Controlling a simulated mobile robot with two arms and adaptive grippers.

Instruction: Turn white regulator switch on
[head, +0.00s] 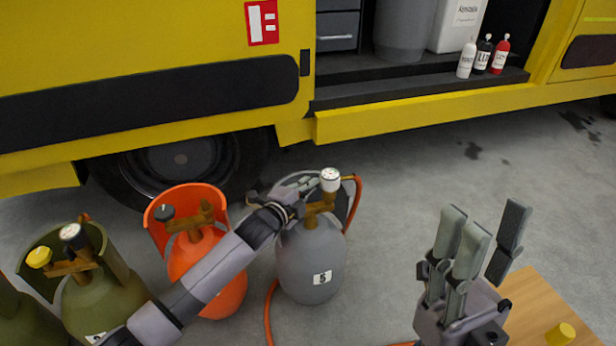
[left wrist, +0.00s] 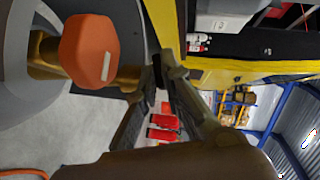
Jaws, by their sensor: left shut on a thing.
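A white round regulator with a dial face (head: 330,180) sits on the brass valve of the grey cylinder (head: 311,262) marked 5. My left gripper (head: 308,186) reaches over the cylinder top to the regulator's left side, its fingers closed; the contact is small and partly hidden. In the left wrist view my left fingers (left wrist: 160,76) come together, with an orange knob (left wrist: 90,52) bearing a white mark beside them on brass fittings. The switch position cannot be told. My right gripper (head: 482,235) is open and empty, above the floor near a wooden table.
An orange cylinder (head: 205,270) and a green cylinder (head: 100,300) stand left, partly behind my left arm. An orange hose (head: 270,310) runs by the grey cylinder. The yellow truck (head: 400,125) is behind. A wooden table (head: 535,298) is lower right.

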